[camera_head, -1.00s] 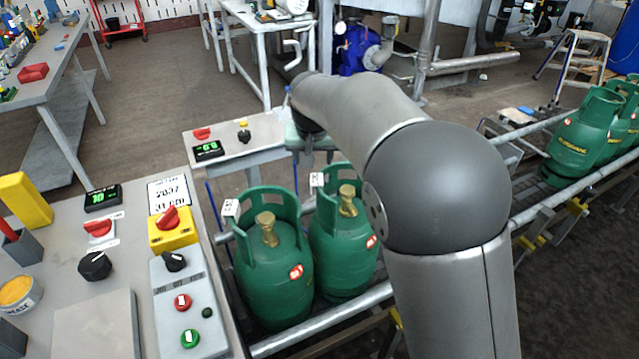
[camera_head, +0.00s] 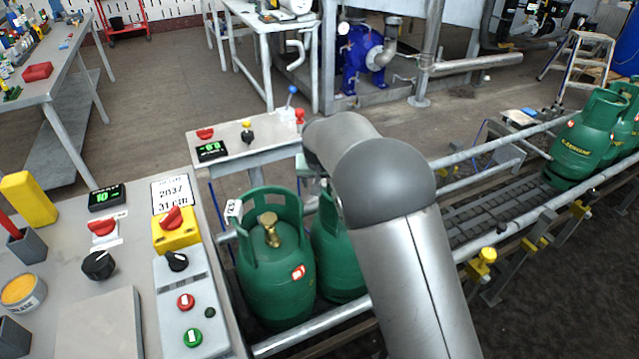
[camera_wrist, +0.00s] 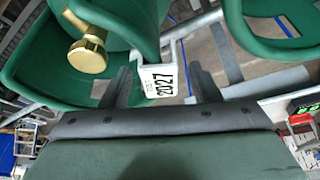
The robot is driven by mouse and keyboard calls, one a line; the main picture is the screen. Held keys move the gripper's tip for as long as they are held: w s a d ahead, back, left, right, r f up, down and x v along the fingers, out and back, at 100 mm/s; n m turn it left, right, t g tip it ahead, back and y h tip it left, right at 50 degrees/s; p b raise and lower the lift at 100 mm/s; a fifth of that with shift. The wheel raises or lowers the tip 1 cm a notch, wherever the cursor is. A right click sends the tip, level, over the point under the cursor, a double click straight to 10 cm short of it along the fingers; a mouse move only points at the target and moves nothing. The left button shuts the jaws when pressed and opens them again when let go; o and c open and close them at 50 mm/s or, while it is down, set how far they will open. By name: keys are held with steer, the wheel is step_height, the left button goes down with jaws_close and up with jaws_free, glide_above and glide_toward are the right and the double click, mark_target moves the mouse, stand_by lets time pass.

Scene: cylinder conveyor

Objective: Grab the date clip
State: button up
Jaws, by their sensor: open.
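A white date clip (camera_wrist: 160,80) marked 2027 sits on the rim of a green cylinder's collar (camera_wrist: 28,72) in the wrist view, beside a brass valve (camera_wrist: 88,50). My gripper (camera_wrist: 162,85) is open, with one finger on each side of the clip; I cannot tell whether either finger touches it. In the head view my arm hides the gripper.
The conveyor rails (camera_head: 315,332) run beside the cylinders. A control console (camera_head: 95,325) with knobs, buttons and a card reading 2037 stands at left. A small panel table (camera_head: 250,145) is behind the cylinders. More green cylinders (camera_head: 582,140) stand at far right on the rollers.

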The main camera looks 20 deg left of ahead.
steer(key=shift+c, duration=0.3)
steer(key=c, duration=1)
steer(key=shift+r, duration=0.15)
